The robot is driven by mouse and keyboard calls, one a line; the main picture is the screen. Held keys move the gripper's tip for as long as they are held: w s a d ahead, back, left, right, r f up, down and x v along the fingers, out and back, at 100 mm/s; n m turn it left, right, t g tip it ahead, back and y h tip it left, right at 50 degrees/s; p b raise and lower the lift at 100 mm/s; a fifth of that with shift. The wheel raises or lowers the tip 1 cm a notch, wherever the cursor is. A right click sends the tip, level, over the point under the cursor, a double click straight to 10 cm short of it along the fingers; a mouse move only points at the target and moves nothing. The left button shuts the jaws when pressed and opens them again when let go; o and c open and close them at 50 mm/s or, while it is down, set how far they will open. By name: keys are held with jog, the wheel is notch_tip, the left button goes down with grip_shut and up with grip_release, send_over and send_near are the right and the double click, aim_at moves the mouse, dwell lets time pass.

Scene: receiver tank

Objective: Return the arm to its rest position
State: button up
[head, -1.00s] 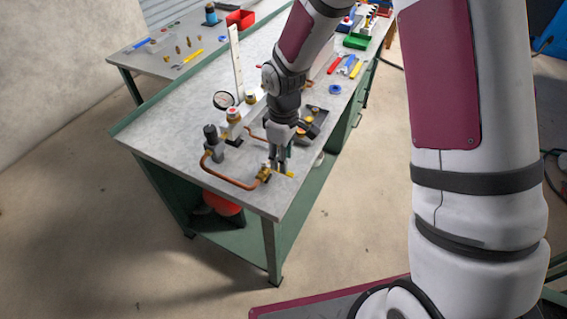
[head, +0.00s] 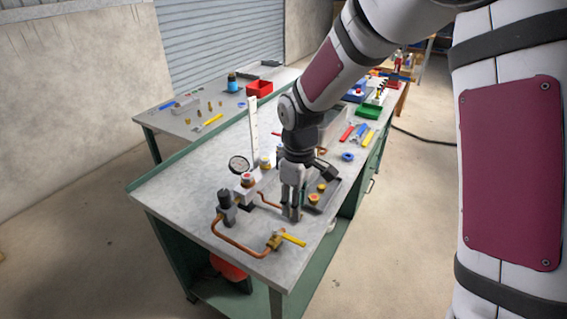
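My arm reaches in from the upper right of the head view, over the grey workbench (head: 185,180). My gripper (head: 291,214) points down close above the bench top. It is beside the brass valve with a yellow handle (head: 290,239), a little behind it, and appears apart from it. The finger gap is too small to make out, and I see nothing clearly held. The copper pipe (head: 236,246) runs from the valve to a dark fitting (head: 226,204).
A pressure gauge (head: 239,165) and a white upright scale (head: 253,132) stand left of my gripper. A dark tray with brass parts (head: 318,190) lies close on its right. Hand tools (head: 360,133) and a green bin (head: 369,111) are farther back. A second table (head: 180,125) stands behind.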

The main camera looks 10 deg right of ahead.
jog(key=s+d+r+m+t, duration=0.1)
jog(key=s+d+r+m, duration=0.25)
jog(key=r, duration=0.45)
jog(key=s+d+r+m+t, duration=0.2)
jog(key=s+d+r, duration=0.1)
jog(key=s+r, duration=0.3)
jog(key=s+d+r+m+t, duration=0.2)
jog(key=s+r+m, duration=0.3)
jog(key=s, duration=0.7)
notch_tip(320, 180, up, 2)
jog(key=shift+s+d+r+t, duration=0.25)
jog(key=shift+s+d+t, duration=0.05)
jog(key=shift+d, duration=0.05)
